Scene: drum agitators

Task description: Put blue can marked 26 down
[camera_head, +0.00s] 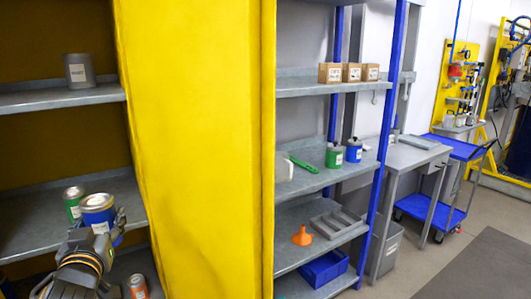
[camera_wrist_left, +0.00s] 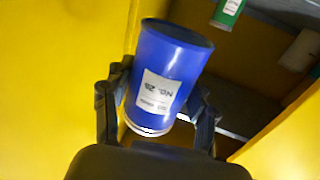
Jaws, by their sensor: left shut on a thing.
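The blue can marked 26 (camera_wrist_left: 170,70) is between the fingers of my left gripper (camera_wrist_left: 158,112), its white label facing the wrist camera. In the head view the blue can (camera_head: 98,206) is at the lower left, in front of the yellow cabinet's middle shelf (camera_head: 30,215). My left gripper (camera_head: 98,238) is shut on it from the near side. The can is roughly upright in the head view. Whether its base touches the shelf is hidden by the gripper. My right gripper is not in view.
A green can (camera_head: 72,203) stands close beside the blue can on the left. An orange can (camera_head: 138,287) is below right, and a grey can (camera_head: 80,70) is on the upper shelf. The yellow cabinet door (camera_head: 195,150) stands right of the arm. The middle shelf has bare room.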

